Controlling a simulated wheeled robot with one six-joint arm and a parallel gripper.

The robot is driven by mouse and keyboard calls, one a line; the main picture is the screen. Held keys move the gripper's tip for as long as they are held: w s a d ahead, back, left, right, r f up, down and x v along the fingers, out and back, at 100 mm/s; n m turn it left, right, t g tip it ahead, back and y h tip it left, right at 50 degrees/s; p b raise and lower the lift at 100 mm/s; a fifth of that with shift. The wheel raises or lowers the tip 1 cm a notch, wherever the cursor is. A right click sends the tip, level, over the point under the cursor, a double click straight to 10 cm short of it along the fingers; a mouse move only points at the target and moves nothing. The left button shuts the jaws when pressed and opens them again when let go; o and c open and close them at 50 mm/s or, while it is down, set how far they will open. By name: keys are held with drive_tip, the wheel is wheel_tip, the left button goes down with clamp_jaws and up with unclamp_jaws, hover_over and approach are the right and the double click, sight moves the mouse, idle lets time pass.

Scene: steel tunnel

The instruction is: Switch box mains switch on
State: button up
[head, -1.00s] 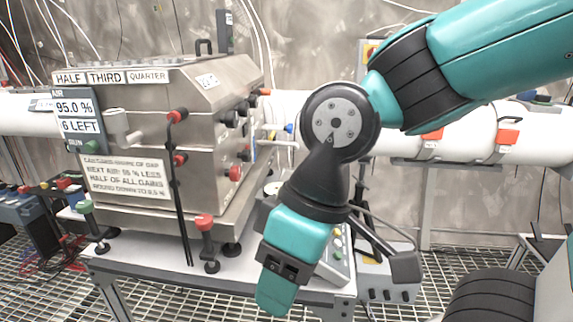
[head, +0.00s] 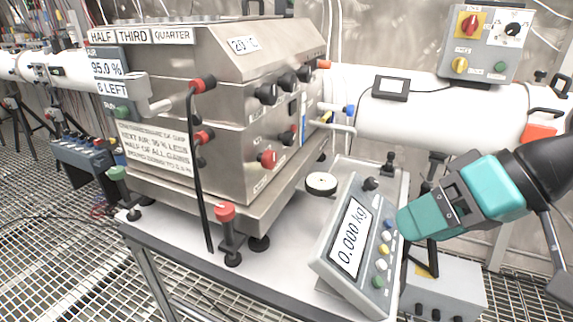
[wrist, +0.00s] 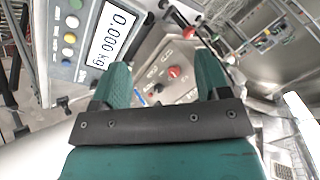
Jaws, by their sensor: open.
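A grey switch box (head: 487,42) hangs at the upper right of the head view, above the white pipe. It carries a red rotary switch on a yellow plate (head: 470,24), a white dial plate with a black knob (head: 513,29), a yellow knob (head: 460,65) and a green button (head: 500,67). The labels are too small to read, and I cannot tell the red switch's setting. My gripper (head: 407,224) is well below the box, pointing left beside the scale. In the wrist view my gripper (wrist: 160,80) has two teal fingers standing apart with nothing between them.
A scale (head: 347,240) reading 0.000 kg stands close left of my gripper. A steel box (head: 225,110) with several knobs fills the left of the bench. A grey knobbed unit (head: 450,288) sits below my gripper. The white pipe (head: 420,112) runs behind.

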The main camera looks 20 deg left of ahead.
drive_tip(key=w+a+f+y+b, duration=0.2)
drive_tip(key=w+a+f+y, duration=0.15)
drive_tip(key=w+a, duration=0.4)
drive_tip(key=m+t+y+b, duration=0.1)
drive_tip(key=m+y+b, duration=0.1)
drive_tip(key=y, duration=0.4)
approach(274, 160)
drive_tip(key=a+p, duration=0.1)
drive_tip(key=a, duration=0.2)
drive_tip(key=a+p, duration=0.1)
drive_tip(key=a, duration=0.3)
drive_tip(key=a+p, duration=0.2)
drive_tip(key=a, duration=0.1)
drive_tip(key=shift+w+a, duration=0.2)
drive_tip(key=shift+w, duration=0.15)
drive_tip(key=c, duration=0.9)
